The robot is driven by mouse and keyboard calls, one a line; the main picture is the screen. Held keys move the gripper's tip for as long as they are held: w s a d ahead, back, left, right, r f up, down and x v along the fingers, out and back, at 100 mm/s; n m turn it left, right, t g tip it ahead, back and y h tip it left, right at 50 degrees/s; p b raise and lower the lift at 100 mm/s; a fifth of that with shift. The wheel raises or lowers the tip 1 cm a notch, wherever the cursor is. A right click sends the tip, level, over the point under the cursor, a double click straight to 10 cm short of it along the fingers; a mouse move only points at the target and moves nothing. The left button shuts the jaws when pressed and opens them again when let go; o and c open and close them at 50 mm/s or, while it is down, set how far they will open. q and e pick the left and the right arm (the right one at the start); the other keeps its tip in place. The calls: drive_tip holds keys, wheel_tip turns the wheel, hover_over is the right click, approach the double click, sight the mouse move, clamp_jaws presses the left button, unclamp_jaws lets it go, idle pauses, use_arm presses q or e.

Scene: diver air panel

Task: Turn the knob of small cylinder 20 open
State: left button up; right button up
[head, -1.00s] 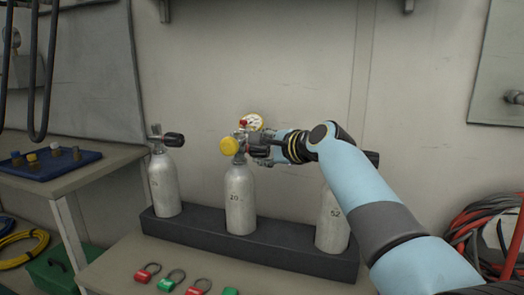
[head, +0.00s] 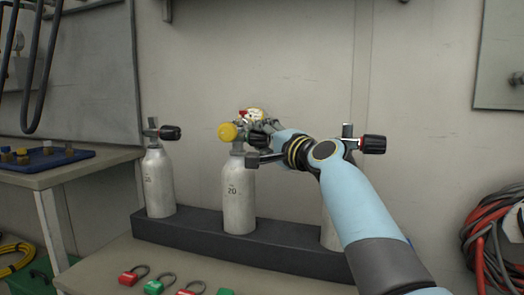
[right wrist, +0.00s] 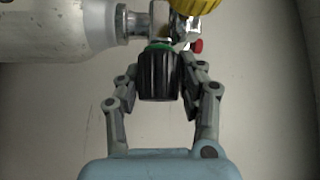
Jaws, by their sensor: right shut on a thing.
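Small cylinder 20 (head: 238,200), silver-grey and numbered, stands upright in the middle of a dark rack. Its valve carries a yellow cap (head: 228,131) and a white-faced gauge (head: 256,114). My right gripper (head: 261,138) is at the right side of this valve. In the right wrist view its two fingers lie on either side of the ribbed black knob (right wrist: 159,76), shut on it. A green ring (right wrist: 160,46) shows at the knob's base. The cylinder's body (right wrist: 50,28) lies at the upper left there. My left gripper is out of view.
Another cylinder (head: 159,185) stands left in the rack (head: 180,232). A third, at right, is mostly behind my right arm, its black knob (head: 373,144) showing. Several padlocks lie in front, including a red one (head: 129,278). Red and black hoses (head: 485,240) hang right.

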drive_tip(key=shift+f, duration=0.3)
drive_tip(key=o, duration=1)
drive_tip(key=shift+o, duration=0.7)
drive_tip(key=shift+r, duration=0.15)
drive_tip(key=v, duration=1.2)
